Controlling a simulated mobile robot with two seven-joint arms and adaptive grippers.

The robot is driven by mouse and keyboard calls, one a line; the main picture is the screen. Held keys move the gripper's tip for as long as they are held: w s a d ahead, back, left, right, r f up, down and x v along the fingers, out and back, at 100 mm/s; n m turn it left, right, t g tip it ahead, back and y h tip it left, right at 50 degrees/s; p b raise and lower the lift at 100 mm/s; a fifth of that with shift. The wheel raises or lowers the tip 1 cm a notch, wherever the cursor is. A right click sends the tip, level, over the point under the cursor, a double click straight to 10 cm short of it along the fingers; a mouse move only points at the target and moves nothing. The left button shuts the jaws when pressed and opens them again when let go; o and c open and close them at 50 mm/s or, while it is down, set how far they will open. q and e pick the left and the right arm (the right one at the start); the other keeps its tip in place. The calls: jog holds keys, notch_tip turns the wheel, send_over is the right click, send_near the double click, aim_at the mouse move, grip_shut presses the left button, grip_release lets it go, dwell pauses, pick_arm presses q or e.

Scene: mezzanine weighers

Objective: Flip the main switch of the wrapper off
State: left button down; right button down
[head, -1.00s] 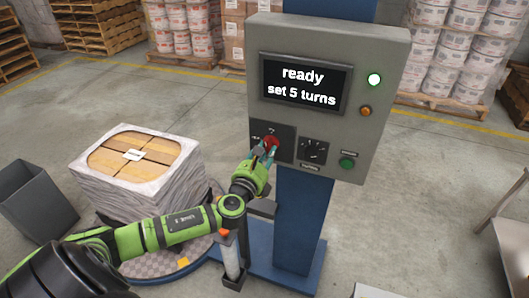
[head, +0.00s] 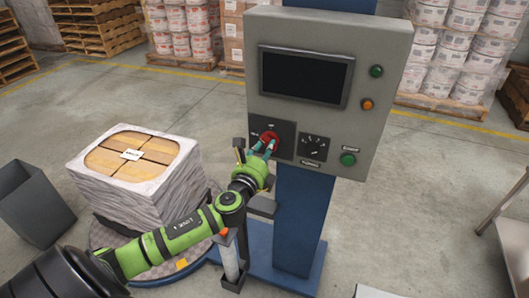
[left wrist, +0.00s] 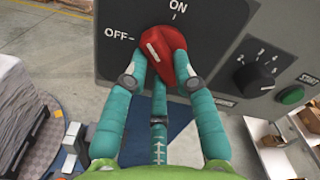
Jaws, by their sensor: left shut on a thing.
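The wrapper's main switch (head: 270,137) is a red rotary handle on a black plate at the lower left of the grey control box (head: 385,60). My left gripper (head: 262,147) is shut on the handle with teal fingers. In the left wrist view the red handle (left wrist: 163,45) sits between the fingertips (left wrist: 160,65). Its white line leans up and left, off the ON mark (left wrist: 178,6) and toward the OFF mark (left wrist: 117,35). The screen (head: 304,75) is dark and the green lamp (head: 376,71) is unlit. My right gripper is out of view.
A turns dial (head: 313,147) and a green button (head: 348,159) sit right of the switch. A blue column (head: 300,225) carries the box. A wrapped load (head: 135,185) stands on the turntable at left, beside a grey bin (head: 37,203).

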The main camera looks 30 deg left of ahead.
pick_arm(q)
jog(key=shift+d+r+n+b, duration=0.1)
jog(key=shift+n+b, duration=0.25)
jog(key=shift+n, duration=1.85)
jog(key=shift+d+n+b, duration=0.1)
jog(key=shift+n+b, duration=0.2)
jog(key=shift+n, duration=1.9)
jog(key=c, duration=1)
grip_release()
jog(key=v, duration=1.2)
jog(key=shift+r, duration=0.1)
jog(key=shift+w, duration=0.1)
